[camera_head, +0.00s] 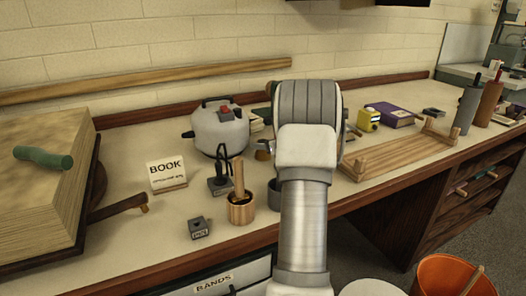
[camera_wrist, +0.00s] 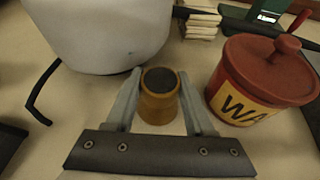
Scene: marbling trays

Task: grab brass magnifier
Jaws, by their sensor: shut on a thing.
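The brass magnifier (camera_wrist: 158,101) is a short, round brass-brown cylinder with a dark top, standing upright on the pale worktop in the wrist view. My gripper (camera_wrist: 160,76) is shut on it, with one grey finger along its left side and one along its right. In the head view, my arm covers the gripper, and I cannot clearly make out the magnifier there.
A pale kettle (camera_head: 218,128) stands close behind and left of the magnifier. A red lidded jar (camera_wrist: 262,75) is close on its right. A stack of pale blocks (camera_wrist: 202,20) lies behind. A wooden rack (camera_head: 400,154) is farther right on the bench.

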